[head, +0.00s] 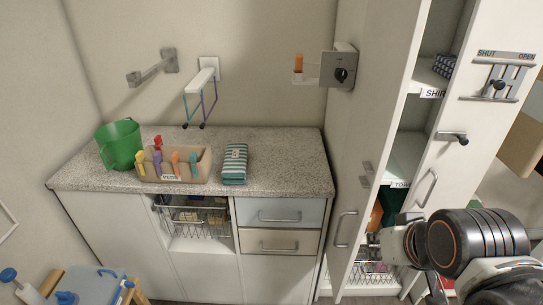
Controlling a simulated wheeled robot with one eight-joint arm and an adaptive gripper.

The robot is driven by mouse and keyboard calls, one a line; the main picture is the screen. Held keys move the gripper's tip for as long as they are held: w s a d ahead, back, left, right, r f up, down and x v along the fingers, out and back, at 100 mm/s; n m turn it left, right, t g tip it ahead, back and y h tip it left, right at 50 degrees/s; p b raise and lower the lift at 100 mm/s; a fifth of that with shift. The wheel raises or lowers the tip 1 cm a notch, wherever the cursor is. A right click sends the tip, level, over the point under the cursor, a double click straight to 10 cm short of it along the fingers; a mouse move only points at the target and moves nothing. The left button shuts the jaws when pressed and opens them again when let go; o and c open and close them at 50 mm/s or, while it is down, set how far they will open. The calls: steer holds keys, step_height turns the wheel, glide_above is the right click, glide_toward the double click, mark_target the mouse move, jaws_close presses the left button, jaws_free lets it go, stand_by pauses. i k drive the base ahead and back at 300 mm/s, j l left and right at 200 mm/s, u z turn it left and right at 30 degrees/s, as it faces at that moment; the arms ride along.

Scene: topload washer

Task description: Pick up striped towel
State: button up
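A folded striped towel (235,165), teal with pale stripes, lies on the speckled countertop (285,178), right of the peg box. Nothing covers it. My arm is at the lower right, in front of the tall white cabinet. My gripper (385,243) seems to be at the left end of the arm, small and partly hidden, well to the right of the towel and apart from it. I cannot tell whether its fingers are open or shut.
A beige box (175,166) of coloured pegs and a green bucket (120,145) stand left of the towel. A wall rack (202,85) hangs above. The tall cabinet's open door (365,150) stands between the counter and my arm. The counter's right part is clear.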

mark_target(233, 172)
steer(key=i+j, duration=0.1)
steer(key=j, duration=0.5)
steer(key=i+j, duration=0.1)
steer(key=j, duration=1.05)
steer(key=i, duration=0.05)
